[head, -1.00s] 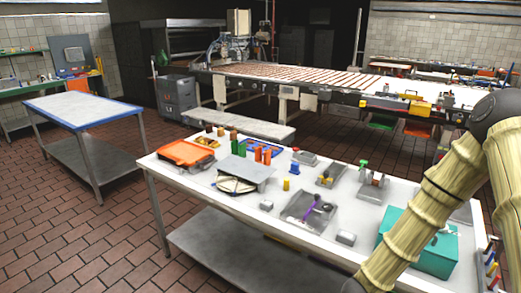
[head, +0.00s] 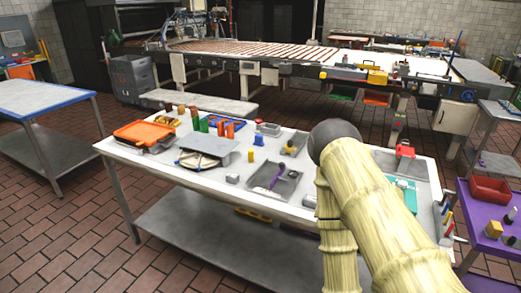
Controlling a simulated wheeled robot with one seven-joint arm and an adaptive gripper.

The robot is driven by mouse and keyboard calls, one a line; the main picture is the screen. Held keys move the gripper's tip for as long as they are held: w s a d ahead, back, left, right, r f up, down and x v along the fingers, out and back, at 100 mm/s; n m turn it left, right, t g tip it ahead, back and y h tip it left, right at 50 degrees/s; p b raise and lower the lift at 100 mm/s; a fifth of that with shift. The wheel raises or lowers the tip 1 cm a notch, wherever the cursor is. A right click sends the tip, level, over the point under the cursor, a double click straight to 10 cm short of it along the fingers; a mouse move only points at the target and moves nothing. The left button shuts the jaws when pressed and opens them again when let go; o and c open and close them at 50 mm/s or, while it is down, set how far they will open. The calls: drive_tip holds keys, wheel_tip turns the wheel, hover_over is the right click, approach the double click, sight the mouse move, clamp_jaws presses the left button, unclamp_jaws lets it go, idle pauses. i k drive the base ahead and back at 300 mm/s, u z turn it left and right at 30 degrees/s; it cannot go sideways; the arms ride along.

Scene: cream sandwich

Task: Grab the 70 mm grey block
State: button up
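A small light grey block (head: 232,178) lies on the white worktable (head: 205,183), in front of a flat grey plate. A second light grey block (head: 310,200) lies near the front edge, close to my arm. I cannot tell from their size which one is 70 mm. My arm, in a bamboo-like pattern with a dark joint, rises over the right part of the table and hides some of it. My gripper is out of view.
A grey tray (head: 288,187) with a purple tool lies between the blocks. An orange tray (head: 133,132), coloured cylinders and a teal box (head: 408,194) share the table. A purple table (head: 480,222) with a red bin (head: 490,189) stands at right.

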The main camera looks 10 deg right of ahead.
sight(309, 201)
drive_tip(key=z, duration=2.4)
drive_tip(key=i, duration=0.5)
drive_tip(key=u, duration=1.95)
